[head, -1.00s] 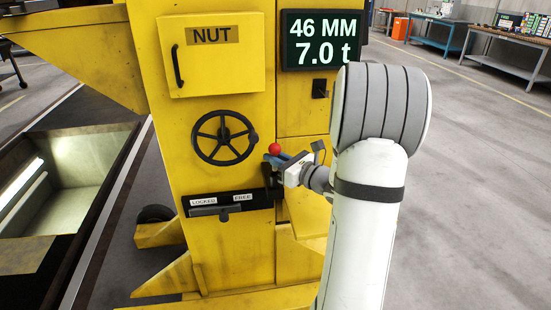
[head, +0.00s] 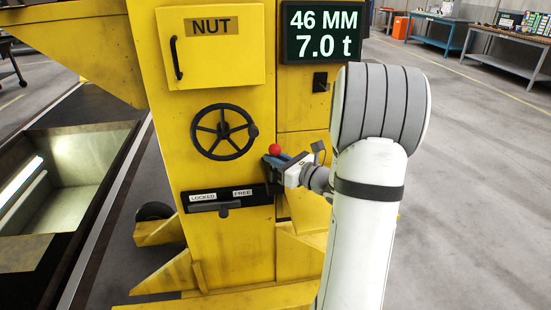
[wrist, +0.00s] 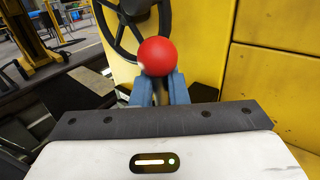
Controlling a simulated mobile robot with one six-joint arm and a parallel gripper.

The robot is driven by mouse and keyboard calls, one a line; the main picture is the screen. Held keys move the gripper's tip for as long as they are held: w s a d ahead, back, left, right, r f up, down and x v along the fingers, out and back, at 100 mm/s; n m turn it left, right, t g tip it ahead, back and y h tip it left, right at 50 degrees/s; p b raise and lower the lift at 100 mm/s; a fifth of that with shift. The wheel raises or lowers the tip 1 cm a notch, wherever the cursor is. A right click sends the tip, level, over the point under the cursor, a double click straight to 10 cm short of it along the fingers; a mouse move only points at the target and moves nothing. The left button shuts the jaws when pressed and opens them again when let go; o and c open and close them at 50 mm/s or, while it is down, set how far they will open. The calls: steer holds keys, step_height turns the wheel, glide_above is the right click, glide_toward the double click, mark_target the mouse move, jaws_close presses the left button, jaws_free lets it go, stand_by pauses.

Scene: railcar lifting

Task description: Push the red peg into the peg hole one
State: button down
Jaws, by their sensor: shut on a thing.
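The red peg shows as a round red ball end (head: 275,149) at the front of the yellow column, right of and just below the black handwheel. In the wrist view the red peg (wrist: 157,56) sits between the two blue fingers of my gripper (wrist: 161,90). My gripper (head: 277,160) is shut on the peg just below its ball. The peg's lower part is hidden by the fingers. A dark slotted bar (head: 230,198) with LOCKED and FREE labels lies below the handwheel. I cannot make out peg hole one.
The black handwheel (head: 223,132) is close to the gripper's left. A NUT cabinet door (head: 211,60) and a display reading 46 MM, 7.0 t (head: 323,32) are above. An open pit (head: 65,185) lies at left.

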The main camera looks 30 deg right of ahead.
steer(key=shift+f+b, duration=1)
steer(key=shift+f, duration=0.2)
steer(key=c, duration=1.3)
jaws_free()
steer(key=shift+c, duration=0.2)
steer(key=v, duration=0.8)
steer(key=shift+w, duration=0.1)
